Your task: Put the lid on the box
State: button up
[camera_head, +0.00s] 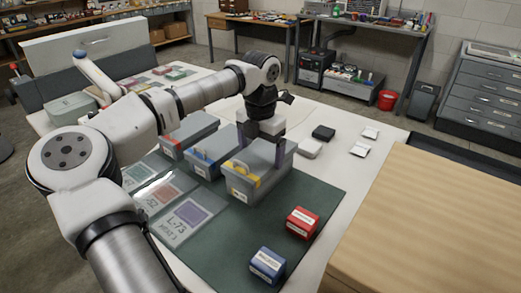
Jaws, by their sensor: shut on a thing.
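A grey box (241,188) with a yellow marking and a small white label stands on the dark green mat (225,235), the rightmost of three similar boxes. My gripper (260,148) is above it, pointing down, with its fingers on either side of a grey lid (267,158) at the top of this box. It is shut on the lid. The arm hides part of the top, and I cannot tell whether the lid sits flush. A box with a blue marking (205,160) and one with a red marking (180,138) stand to the left.
A red block (302,222) and a blue block (267,264) sit on the mat to the right front. Printed cards (185,222) lie at left. A black item (323,132) and white items (310,148) lie behind. A wooden surface (430,230) is at right.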

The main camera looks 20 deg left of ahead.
jog(key=shift+f+b, duration=0.75)
jog(key=shift+f, duration=0.4)
dwell(1.0)
jog(key=o, duration=0.7)
jog(key=shift+r, duration=0.15)
